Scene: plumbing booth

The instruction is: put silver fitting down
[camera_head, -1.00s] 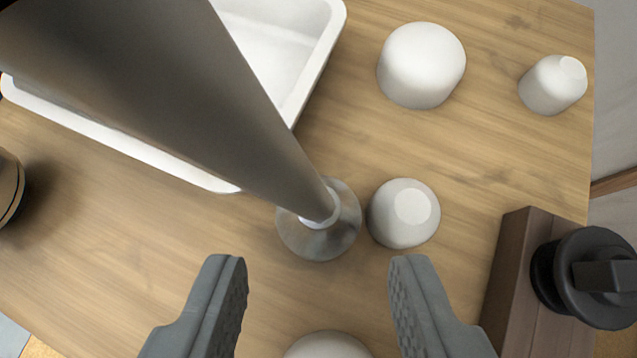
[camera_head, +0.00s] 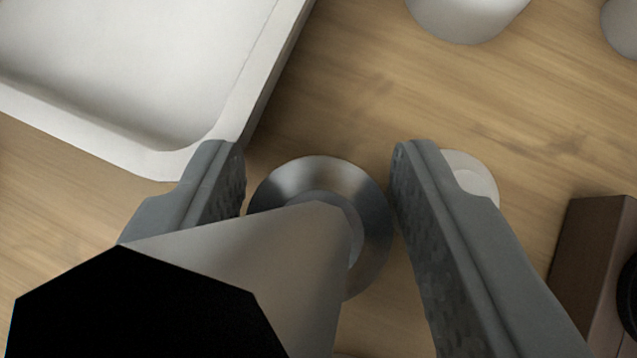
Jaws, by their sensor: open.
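The silver fitting (camera_head: 290,183) has a round, shiny flange that appears to rest on the wooden table. Its grey tube (camera_head: 285,250) rises from the flange toward the camera and ends at the lower left in a black area, likely its open end. My gripper (camera_head: 318,150) is open. Its two grey fingers are on either side of the flange and tube in the picture, with a visible gap at the right finger. Contact on the left side cannot be told.
A white tray (camera_head: 235,105) lies at the upper left, close to the left finger. A small white round piece (camera_head: 470,175) is partly hidden behind the right finger. White cylinders (camera_head: 465,15) stand at the top right. A brown wooden block (camera_head: 595,250) is at the right. Bare table lies between them.

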